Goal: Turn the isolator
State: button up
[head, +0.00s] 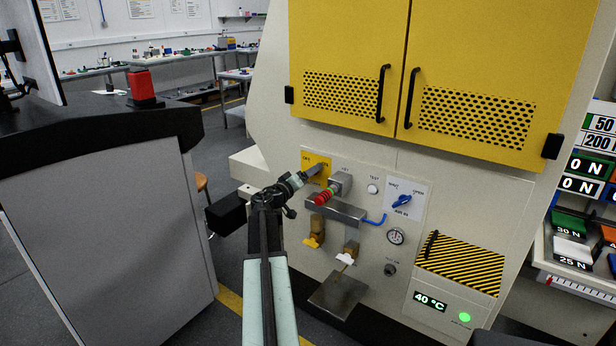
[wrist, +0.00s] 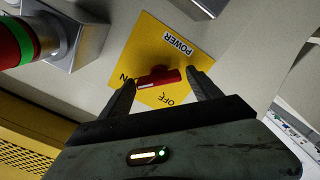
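The isolator is a red bar handle (wrist: 160,77) on a yellow plate (wrist: 150,45) marked POWER, ON and OFF. In the wrist view, its white-marked end lies toward the ON label. My gripper (wrist: 161,78) is open, with one finger near each end of the handle; I cannot tell whether they touch it. In the head view my gripper (head: 314,171) is in front of the yellow plate (head: 308,156), at the upper left of the machine's panel, and the red handle is hidden there.
A red-and-green ended part (head: 325,197) on a grey block (head: 341,182) sits close right of my gripper; the banded part also shows in the wrist view (wrist: 18,42).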

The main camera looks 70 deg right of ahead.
jog(key=c, duration=1)
jog(key=shift+s+a+f, duration=0.1)
jog(key=shift+a, duration=0.1)
jog(key=shift+d, duration=0.1)
jog(key=shift+d+n, duration=0.1)
jog(key=shift+n, duration=0.7)
jog(key=n, duration=1.6)
jog(key=shift+w, duration=0.25)
jog(key=shift+n, duration=0.4)
